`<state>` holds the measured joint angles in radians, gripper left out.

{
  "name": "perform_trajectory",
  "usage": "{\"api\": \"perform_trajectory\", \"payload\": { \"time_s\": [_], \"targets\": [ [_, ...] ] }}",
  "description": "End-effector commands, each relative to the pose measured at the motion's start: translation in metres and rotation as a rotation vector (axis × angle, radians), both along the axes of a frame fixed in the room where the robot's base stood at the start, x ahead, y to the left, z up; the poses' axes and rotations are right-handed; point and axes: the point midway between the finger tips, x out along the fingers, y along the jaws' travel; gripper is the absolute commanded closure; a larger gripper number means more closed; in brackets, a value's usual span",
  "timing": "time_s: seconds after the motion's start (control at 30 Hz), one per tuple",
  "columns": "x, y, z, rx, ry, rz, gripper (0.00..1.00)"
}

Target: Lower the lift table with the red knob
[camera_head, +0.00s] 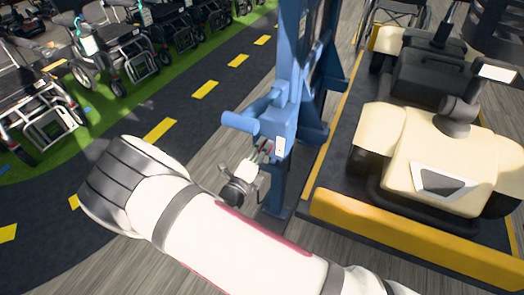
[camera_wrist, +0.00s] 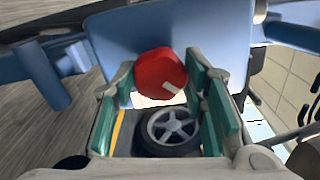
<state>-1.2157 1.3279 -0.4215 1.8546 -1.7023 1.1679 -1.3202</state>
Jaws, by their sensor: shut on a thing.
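The red knob (camera_wrist: 160,72) shows in the wrist view between the green-padded fingers of my gripper (camera_wrist: 163,88), with a pale mark on its face. My gripper is shut on the knob. In the head view my gripper (camera_head: 261,155) reaches the side of the blue post (camera_head: 284,100), and the knob is mostly hidden there. The lift table (camera_head: 420,243), a dark platform with a yellow front edge, is to the right of the post. A cream scooter (camera_head: 440,150) stands on it.
A blue handle-like bar (camera_head: 241,123) sticks out of the post to the left, just above my gripper. Rows of wheelchairs (camera_head: 120,45) stand on green flooring at upper left. A dark lane with yellow dashes (camera_head: 160,130) and grey plank floor lie between.

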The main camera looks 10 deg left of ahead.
Motion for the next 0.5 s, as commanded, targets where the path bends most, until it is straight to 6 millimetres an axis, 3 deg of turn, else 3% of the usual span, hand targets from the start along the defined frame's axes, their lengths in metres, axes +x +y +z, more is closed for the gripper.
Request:
{"api": "perform_trajectory", "payload": {
  "time_s": [0.03, 0.07, 0.13, 0.5],
  "targets": [
    [-0.0004, 0.0012, -0.0009, -0.001, 0.003, 0.003, 0.89],
    [-0.0004, 0.0012, -0.0009, 0.0, 0.003, 0.003, 0.59],
    [-0.0004, 0.0011, -0.001, 0.0, 0.003, 0.003, 0.43],
    [-0.0021, 0.0014, -0.0003, 0.0, 0.001, 0.001, 0.41]
  ]
}}
